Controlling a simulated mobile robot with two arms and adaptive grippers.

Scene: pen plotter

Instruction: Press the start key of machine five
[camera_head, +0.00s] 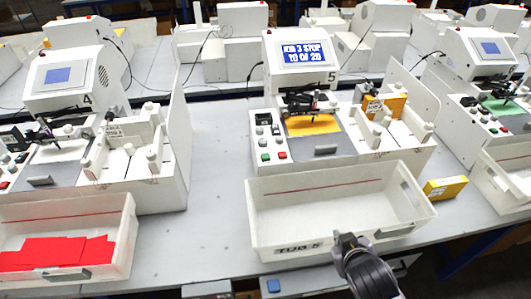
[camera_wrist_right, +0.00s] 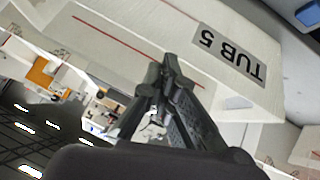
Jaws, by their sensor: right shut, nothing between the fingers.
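Machine five (camera_head: 318,148) stands in the middle of the head view, with a 5 beside its lit screen (camera_head: 303,53) that reads about "JOB 3 STOP". Its key panel at the front left has a green key (camera_head: 265,157), a red key (camera_head: 282,155) and dark keys above; I cannot read any lettering on them. My right gripper (camera_head: 350,240) is shut and empty at the front wall of the white tub (camera_head: 320,221) marked TUB 5. Its fingers (camera_wrist_right: 166,62) show close to that tub in the right wrist view. I cannot tell whether they touch it. My left gripper is out of view.
The empty tub stands between my right gripper and machine five's keys. A yellow box (camera_head: 445,188) lies right of the tub. Machine four (camera_head: 66,78), with a tub of red sheets (camera_head: 65,252), stands at left. Grey table (camera_head: 215,200) is bare between the tubs.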

